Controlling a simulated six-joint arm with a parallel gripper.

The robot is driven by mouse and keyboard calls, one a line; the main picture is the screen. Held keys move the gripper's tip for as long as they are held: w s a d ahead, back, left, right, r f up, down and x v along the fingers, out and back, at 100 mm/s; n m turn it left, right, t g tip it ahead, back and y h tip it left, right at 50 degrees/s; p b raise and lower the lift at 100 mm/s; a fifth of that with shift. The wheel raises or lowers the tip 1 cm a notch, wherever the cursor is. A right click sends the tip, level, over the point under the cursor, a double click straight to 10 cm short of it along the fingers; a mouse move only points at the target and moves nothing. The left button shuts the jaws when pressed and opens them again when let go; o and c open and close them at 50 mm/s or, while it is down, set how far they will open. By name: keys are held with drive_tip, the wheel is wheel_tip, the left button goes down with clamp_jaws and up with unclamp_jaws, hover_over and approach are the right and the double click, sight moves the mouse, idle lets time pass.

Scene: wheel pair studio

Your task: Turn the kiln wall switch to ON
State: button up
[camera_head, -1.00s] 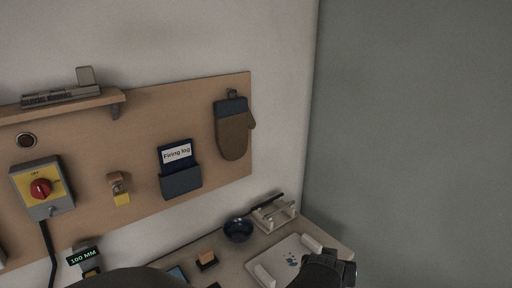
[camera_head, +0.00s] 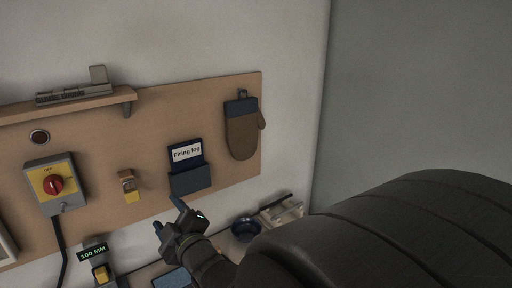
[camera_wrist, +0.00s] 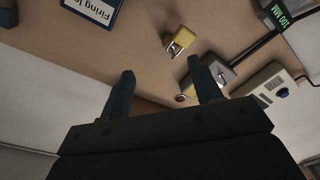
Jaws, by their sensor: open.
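The kiln wall switch (camera_head: 54,186) is a grey box with a yellow plate and a red rotary knob (camera_head: 53,185), mounted at the left of the wooden wall board. A label above the knob seems to read OFF, though it is small. A black cable runs down from the box. My gripper (camera_head: 168,214) is open and empty, in front of the lower board, to the right of the switch and well apart from it. Its two fingers also show in the wrist view (camera_wrist: 160,88). I cannot make out the red knob in the wrist view.
A padlock (camera_head: 130,188) hangs between the switch and the Firing log holder (camera_head: 190,180). A brown mitt (camera_head: 242,135) hangs further right. A shelf (camera_head: 70,108) and a round dark indicator (camera_head: 39,137) are above the switch. A device reading 100 MM (camera_head: 94,253) is below.

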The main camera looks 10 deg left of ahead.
drive_tip(key=s+a+r+n+g+y, duration=0.3)
drive_tip(key=s+a+n+g+y, duration=0.25)
drive_tip(key=s+a, duration=0.35)
approach(57, 188)
drive_tip(key=shift+n, duration=0.45)
drive_tip(key=x, duration=0.9)
drive_tip(key=shift+c, duration=0.5)
drive_tip(key=shift+t, duration=0.25)
drive_tip(key=c, duration=0.9)
